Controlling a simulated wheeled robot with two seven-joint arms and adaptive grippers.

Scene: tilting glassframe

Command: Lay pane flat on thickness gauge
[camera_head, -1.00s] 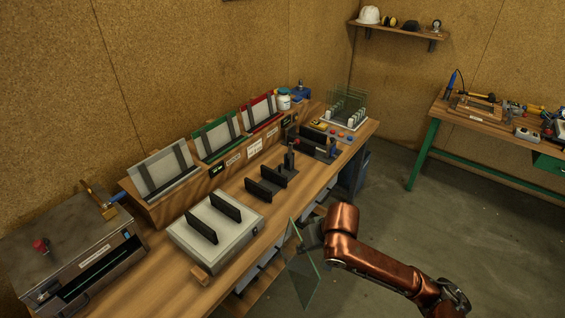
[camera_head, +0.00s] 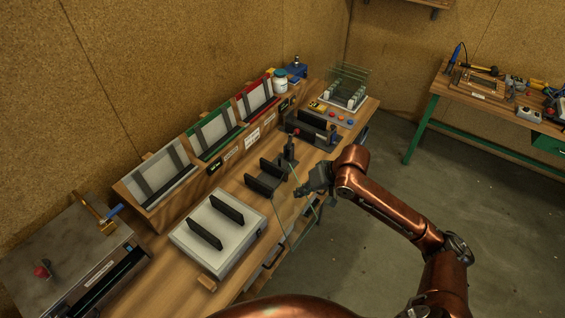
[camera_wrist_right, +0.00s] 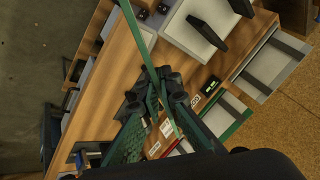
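My right gripper (camera_head: 308,187) is shut on a clear glass pane with green edges (camera_head: 288,222), near the front edge of the bench. The pane is tilted, not flat, and mostly see-through, so its outline is faint. In the right wrist view the pane (camera_wrist_right: 143,45) shows nearly edge-on as a green strip between the fingers (camera_wrist_right: 155,95). A black stand with an upright post (camera_head: 290,150) and two black rails (camera_head: 266,174) looks like the thickness gauge. It stands just left of the gripper, apart from it. My left gripper is out of view.
A white-topped box with two black bars (camera_head: 218,232) stands in front left of the rails. Sloped racks with panes (camera_head: 212,135) line the back. A rack of upright panes (camera_head: 346,88) and coloured buttons (camera_head: 336,117) are at the far end.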

